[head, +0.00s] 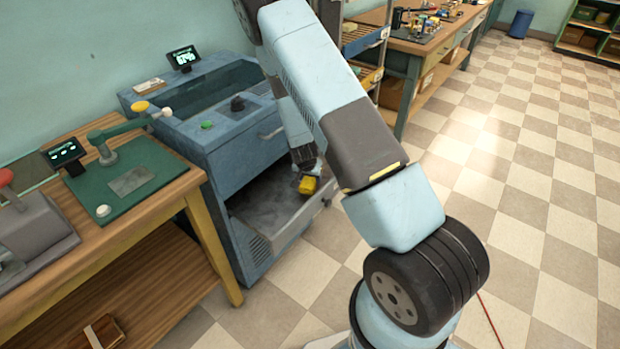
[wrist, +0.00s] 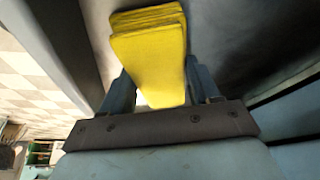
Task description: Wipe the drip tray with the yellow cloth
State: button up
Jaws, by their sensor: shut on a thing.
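The folded yellow cloth (head: 307,185) is held in my gripper (head: 305,172), at the open lower bay of the blue machine. In the wrist view the cloth (wrist: 150,42) shows as a layered yellow pad between the two fingers of my gripper (wrist: 158,85). The drip tray (head: 262,205) appears as the dark grey, smudged floor of that bay. My gripper is over its right part, near the outer edge. I cannot tell whether the cloth touches the tray.
The blue machine (head: 215,150) has a front panel above the bay. A wooden bench (head: 150,205) with a green board (head: 125,185) stands to its left. A shelf rack (head: 365,45) stands behind my arm. Checkered floor (head: 540,200) is clear on the right.

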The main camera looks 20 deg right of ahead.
jog(key=shift+w+d+r, duration=0.15)
jog(key=shift+w+d, duration=0.05)
jog(key=shift+d, duration=0.15)
jog(key=shift+w+d+f, duration=0.25)
jog(key=shift+d+f, duration=0.05)
jog(key=shift+d, duration=0.05)
jog(key=shift+w+d+r, duration=0.2)
jog(key=shift+r, duration=0.05)
notch_tip(320, 180, up, 2)
jog(key=shift+s+a, duration=0.1)
notch_tip(320, 180, up, 2)
jog(key=shift+r, duration=1.7)
